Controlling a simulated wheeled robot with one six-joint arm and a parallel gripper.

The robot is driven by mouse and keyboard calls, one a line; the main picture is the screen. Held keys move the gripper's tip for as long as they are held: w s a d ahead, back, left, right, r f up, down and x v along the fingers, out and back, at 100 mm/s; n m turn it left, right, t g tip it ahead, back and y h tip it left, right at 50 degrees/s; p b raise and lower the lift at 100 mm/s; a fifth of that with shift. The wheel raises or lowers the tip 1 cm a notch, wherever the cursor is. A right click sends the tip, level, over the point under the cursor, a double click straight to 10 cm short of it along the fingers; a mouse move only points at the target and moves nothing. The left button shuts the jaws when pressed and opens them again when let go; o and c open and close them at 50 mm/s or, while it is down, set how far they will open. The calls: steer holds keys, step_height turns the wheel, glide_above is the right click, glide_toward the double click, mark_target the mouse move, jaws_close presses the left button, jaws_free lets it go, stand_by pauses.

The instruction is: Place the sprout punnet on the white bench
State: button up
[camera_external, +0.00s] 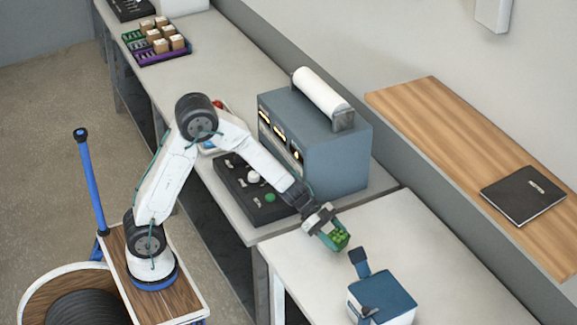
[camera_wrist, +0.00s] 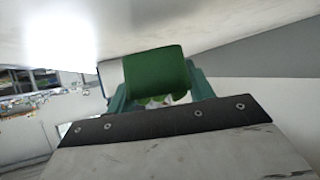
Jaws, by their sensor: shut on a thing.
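The sprout punnet (camera_external: 340,238) is a small green container with lighter green sprouts in it. A large pale surface fills the top of the wrist view.
A blue and white device (camera_external: 382,300) stands on the white bench, close to the right of my gripper. A grey-blue machine (camera_external: 335,160) with a white roll and a dark control panel (camera_external: 250,190) stand on the adjoining grey bench.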

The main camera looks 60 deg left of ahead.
steer(key=shift+f, duration=1.75)
steer(key=shift+f, duration=0.15)
steer(key=o, duration=1)
steer(key=shift+c, duration=0.2)
